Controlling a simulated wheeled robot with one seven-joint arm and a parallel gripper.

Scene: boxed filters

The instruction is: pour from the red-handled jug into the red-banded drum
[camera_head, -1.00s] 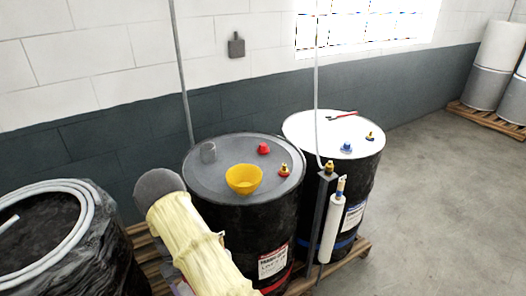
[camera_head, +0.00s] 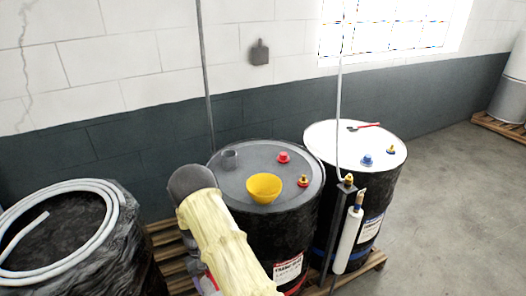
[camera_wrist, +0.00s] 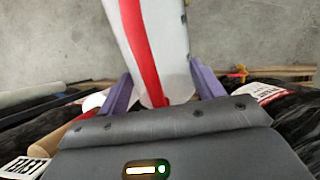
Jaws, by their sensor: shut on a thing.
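The jug (camera_wrist: 178,40) is white with a long red strip, its handle as far as I can tell, in the wrist view. My gripper (camera_wrist: 163,85) is shut on it, with a purple finger on each side. The jug's far end is cut off by the picture's top edge. The red-banded drum (camera_head: 265,225) is black with a grey lid and a red band low down, partly hidden by my arm in the head view. A yellow funnel (camera_head: 264,189) stands on its lid. My sleeved arm hides most of the gripper and jug in the head view.
A white-topped drum with a blue band (camera_head: 325,140) stands to the right. A post with a white cylinder (camera_head: 348,240) stands before the drums. A wrapped drum with a coiled hose (camera_head: 100,195) is at left.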

